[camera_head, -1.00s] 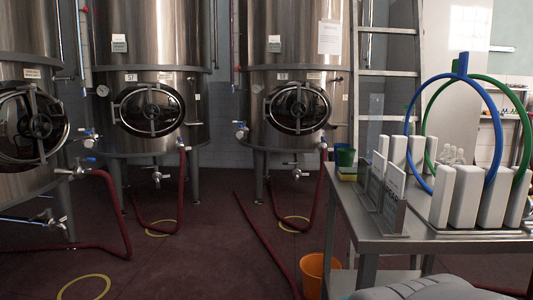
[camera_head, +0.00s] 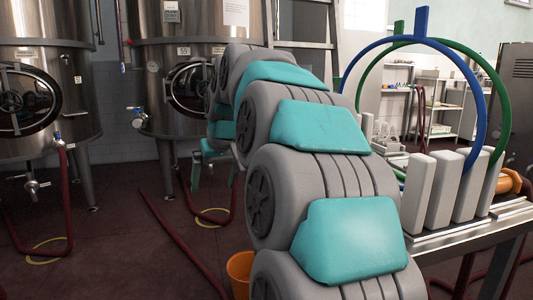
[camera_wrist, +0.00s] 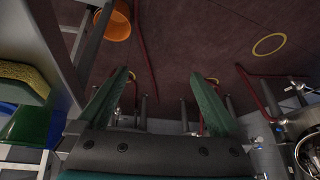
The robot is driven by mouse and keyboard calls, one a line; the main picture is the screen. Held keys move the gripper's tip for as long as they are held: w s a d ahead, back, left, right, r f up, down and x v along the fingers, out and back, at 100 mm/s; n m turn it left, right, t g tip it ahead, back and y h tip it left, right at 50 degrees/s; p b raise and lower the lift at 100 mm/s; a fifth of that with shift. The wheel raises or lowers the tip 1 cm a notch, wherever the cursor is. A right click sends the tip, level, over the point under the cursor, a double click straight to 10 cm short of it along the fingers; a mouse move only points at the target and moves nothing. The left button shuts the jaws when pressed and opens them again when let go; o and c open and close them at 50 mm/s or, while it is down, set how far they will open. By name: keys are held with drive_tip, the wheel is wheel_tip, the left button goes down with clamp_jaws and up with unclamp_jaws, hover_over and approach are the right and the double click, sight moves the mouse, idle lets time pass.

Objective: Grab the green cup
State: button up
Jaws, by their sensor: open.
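The green cup (camera_wrist: 28,124) shows in the wrist view at the left edge, partly cut off, with something blue beside it. My gripper (camera_wrist: 161,74) is open in the wrist view, its two green fingers apart with nothing between them. The cup lies to the left of the fingers, outside them and not touching. In the head view, my raised arm covers the table corner, and I cannot see the cup there. My gripper is only partly visible there, beyond the arm links.
A yellow and green sponge (camera_wrist: 22,80) lies near the cup. The metal table (camera_head: 478,238) carries white blocks (camera_head: 445,190) and large blue and green rings. An orange bucket (camera_head: 240,273) stands on the floor beside the table. Steel tanks (camera_head: 45,75) and red hoses are at the left.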

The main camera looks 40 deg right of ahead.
drive_tip(key=d+r+m+h, duration=0.1)
drive_tip(key=d+r, duration=0.2)
drive_tip(key=d, duration=0.3)
drive_tip(key=d+r+m+t+h, duration=0.1)
drive_tip(key=d+r, duration=0.2)
drive_tip(key=d, duration=0.4)
drive_tip(key=d+r+t+h, duration=0.1)
drive_tip(key=d+r, duration=0.3)
drive_tip(key=d, duration=0.3)
drive_tip(key=shift+s+d+m+b, duration=0.1)
drive_tip(key=shift+d+m+b, duration=0.15)
drive_tip(key=shift+m+b, duration=0.15)
drive_tip(key=shift+d+f, duration=0.1)
drive_tip(key=shift+d, duration=0.1)
drive_tip(key=x, duration=0.7)
drive_tip(key=shift+w+d, duration=0.25)
drive_tip(key=shift+d, duration=0.1)
drive_tip(key=shift+c, duration=0.2)
drive_tip(key=c, duration=1)
drive_tip(key=shift+r, duration=0.2)
wheel_tip(320, 180, up, 10)
drive_tip(key=p, duration=0.7)
